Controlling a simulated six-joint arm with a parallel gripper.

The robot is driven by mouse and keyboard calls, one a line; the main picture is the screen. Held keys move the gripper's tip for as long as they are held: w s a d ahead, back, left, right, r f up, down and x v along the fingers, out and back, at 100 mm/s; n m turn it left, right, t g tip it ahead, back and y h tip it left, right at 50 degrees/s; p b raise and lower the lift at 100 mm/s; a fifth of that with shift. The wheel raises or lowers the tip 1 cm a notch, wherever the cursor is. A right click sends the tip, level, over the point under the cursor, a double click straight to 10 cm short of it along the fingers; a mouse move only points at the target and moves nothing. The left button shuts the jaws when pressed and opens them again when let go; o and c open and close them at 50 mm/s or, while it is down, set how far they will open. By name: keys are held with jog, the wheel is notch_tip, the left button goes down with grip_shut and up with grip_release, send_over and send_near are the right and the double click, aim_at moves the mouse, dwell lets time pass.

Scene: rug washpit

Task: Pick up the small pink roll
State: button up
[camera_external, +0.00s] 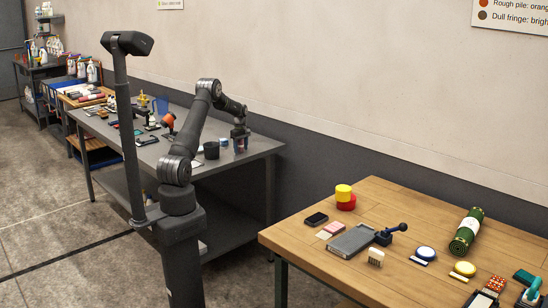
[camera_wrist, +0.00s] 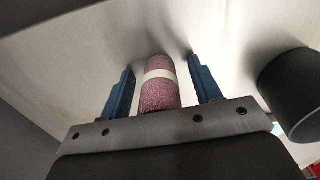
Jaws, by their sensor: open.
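The small pink roll (camera_wrist: 160,92) shows in the wrist view, with a white band around its middle. It lies between the two blue fingers of my gripper (camera_wrist: 164,85), with a visible gap on each side. My gripper is open and does not appear to touch the roll. In the external view my gripper (camera_external: 240,140) is low over the right end of the grey table (camera_external: 262,149). The roll is too small or hidden to make out there.
A black cylinder (camera_wrist: 296,90) stands close to the right of my gripper in the wrist view. A dark cup (camera_external: 211,150) and a small blue-topped item (camera_external: 224,142) stand left of my gripper in the external view. A wooden table (camera_external: 390,201) with several items is at the right.

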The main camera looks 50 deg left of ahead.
jog(key=c, duration=1.1)
jog(key=shift+o, duration=0.2)
